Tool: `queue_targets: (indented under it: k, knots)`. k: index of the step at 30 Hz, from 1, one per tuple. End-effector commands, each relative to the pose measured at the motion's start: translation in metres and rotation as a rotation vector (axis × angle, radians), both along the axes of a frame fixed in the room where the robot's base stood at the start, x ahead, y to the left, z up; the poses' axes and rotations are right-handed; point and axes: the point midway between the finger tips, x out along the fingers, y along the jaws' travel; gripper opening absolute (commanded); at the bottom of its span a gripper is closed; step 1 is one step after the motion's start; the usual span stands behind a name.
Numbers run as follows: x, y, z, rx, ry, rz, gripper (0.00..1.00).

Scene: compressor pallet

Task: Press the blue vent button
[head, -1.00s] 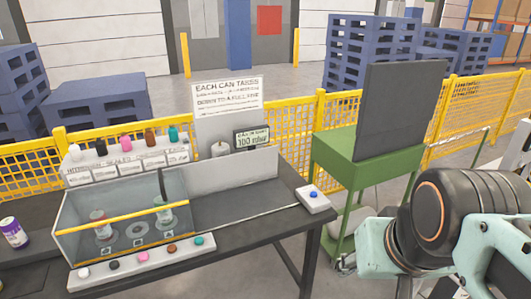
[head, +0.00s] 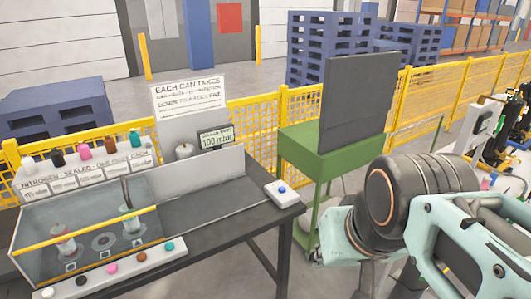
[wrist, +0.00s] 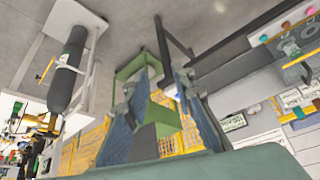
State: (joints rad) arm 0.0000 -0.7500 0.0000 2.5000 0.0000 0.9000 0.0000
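The blue vent button (head: 282,188) sits on top of a small white box (head: 286,197) at the right end of the dark table (head: 218,226). In the head view nothing covers it. My gripper (wrist: 160,75) shows two fingers standing apart in the wrist view, with nothing clearly held between them. In the head view my arm is at the lower right, to the right of and in front of the button. The gripper end there is small and mostly hidden, apart from the box. I cannot make out the button for certain in the wrist view.
A glass-fronted case (head: 90,245) with coloured buttons in front stands on the table's left. A display (head: 216,138) reads 100 mbar. A green stand with a dark panel (head: 352,105) is just right of the table. A yellow fence (head: 440,92) runs behind.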

Motion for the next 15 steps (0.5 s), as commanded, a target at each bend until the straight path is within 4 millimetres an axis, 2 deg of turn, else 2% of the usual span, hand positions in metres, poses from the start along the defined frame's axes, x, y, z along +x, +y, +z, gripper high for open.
queue_targets:
  k: [1, 6, 15]
  knots:
    - [0.0, 0.0, 0.0, 0.0, 0.0, 0.0, 0.16]
    - [0.0, 0.0, 0.0, 0.0, 0.0, 0.0, 0.0]
    - [0.0, 0.0, 0.0, 0.0, 0.0, 0.0, 0.0]
